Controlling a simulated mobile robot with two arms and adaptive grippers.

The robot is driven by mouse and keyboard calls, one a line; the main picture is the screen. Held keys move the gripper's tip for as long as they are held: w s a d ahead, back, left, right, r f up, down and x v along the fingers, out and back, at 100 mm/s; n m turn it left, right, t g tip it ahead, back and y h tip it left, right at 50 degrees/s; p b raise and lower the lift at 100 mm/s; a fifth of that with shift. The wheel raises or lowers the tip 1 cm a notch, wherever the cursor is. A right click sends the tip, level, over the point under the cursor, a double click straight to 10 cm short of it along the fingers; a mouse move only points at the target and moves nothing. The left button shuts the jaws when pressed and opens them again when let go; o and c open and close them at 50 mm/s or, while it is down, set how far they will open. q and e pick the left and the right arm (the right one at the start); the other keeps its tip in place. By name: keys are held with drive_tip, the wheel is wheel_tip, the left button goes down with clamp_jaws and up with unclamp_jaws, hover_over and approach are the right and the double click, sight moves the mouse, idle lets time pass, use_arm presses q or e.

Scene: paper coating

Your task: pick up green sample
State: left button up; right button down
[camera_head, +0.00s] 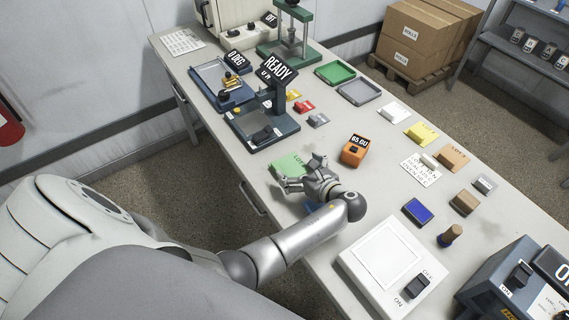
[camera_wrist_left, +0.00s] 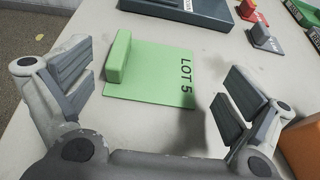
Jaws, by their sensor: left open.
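The green sample (camera_head: 289,165) is a flat green square marked LOT 5 with a raised green block along one edge. It lies on the table near the front edge, partly behind my gripper in the head view. In the left wrist view the green sample (camera_wrist_left: 155,75) lies flat ahead, between the spread fingers. My left gripper (camera_head: 306,174) is open and empty, close to the sample on its near side; its fingers also show in the left wrist view (camera_wrist_left: 160,95). I see no contact with the sample. My right gripper is not in view.
An orange device (camera_head: 354,150) reading 65.0U stands right of the gripper. A dark blue instrument (camera_head: 262,128) with a READY sign stands behind the sample. A white light panel (camera_head: 384,262) lies nearer. Small coloured samples and blocks occupy the table's right side.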

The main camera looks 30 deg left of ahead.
sight(291, 171)
use_arm(q)
drive_tip(key=x, duration=0.3)
drive_tip(key=shift+a, duration=0.35)
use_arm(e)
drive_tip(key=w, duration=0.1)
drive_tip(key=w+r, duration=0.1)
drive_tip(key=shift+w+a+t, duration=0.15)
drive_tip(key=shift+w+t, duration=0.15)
use_arm(q)
drive_tip(key=shift+d, duration=0.1)
drive_tip(key=c, duration=0.9)
drive_tip(key=shift+s, duration=0.15)
drive_tip(key=c, duration=0.7)
drive_tip(key=shift+c, duration=1)
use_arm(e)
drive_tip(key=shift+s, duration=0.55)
use_arm(q)
drive_tip(key=shift+s+d+f, duration=0.1)
clamp_jaws()
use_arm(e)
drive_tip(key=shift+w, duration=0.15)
